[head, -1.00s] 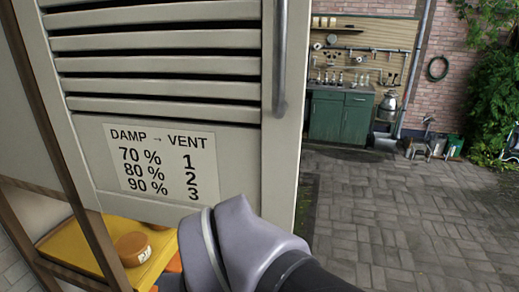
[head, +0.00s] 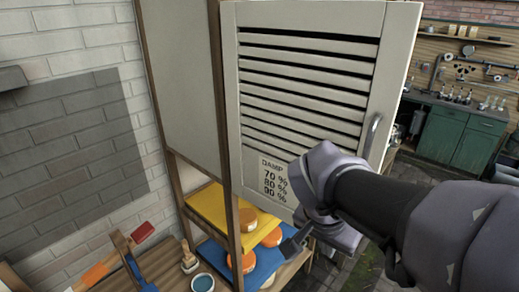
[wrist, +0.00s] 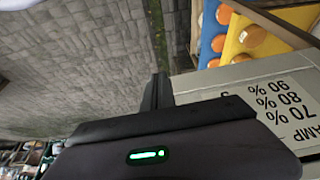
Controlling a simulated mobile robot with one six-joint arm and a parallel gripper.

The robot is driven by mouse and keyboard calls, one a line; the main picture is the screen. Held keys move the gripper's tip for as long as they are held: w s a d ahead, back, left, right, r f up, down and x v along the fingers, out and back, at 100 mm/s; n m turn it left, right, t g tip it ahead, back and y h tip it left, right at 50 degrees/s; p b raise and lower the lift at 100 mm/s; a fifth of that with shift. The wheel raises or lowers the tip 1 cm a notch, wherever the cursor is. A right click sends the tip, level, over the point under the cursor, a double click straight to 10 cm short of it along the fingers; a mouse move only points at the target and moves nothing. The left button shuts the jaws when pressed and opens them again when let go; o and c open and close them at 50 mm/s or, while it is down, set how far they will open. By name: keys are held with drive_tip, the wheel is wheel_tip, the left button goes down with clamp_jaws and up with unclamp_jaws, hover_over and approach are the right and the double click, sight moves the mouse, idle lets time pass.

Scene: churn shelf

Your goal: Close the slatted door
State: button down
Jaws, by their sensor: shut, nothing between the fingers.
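The pale slatted door (head: 305,75) stands open, swung out from the wooden post at its left edge. A grey bar handle (head: 371,136) runs along its right side, and a damp and vent placard (head: 275,182) is low on it, partly hidden by my arm. My gripper (head: 290,246) is shut and empty, low by the door's bottom edge. In the wrist view its dark fingers (wrist: 157,92) are beside the lower part of the door (wrist: 235,84). I cannot tell whether they touch it.
The open shelf has a yellow board (head: 213,209) and a blue board (head: 262,264) with orange round things. A bench with tools (head: 134,258) is at lower left by a brick wall. A green cabinet (head: 460,135) stands at the back right. Paving (wrist: 75,60) lies clear in the wrist view.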

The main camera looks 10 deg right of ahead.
drive_tip(key=shift+w+d+f+p, duration=0.2)
drive_tip(key=shift+w+d+p, duration=0.1)
drive_tip(key=shift+w+d, duration=0.5)
drive_tip(key=shift+w+d+f+p, duration=0.15)
drive_tip(key=shift+w+d+p, duration=0.1)
drive_tip(key=shift+w+d, duration=0.5)
drive_tip(key=shift+d, duration=0.15)
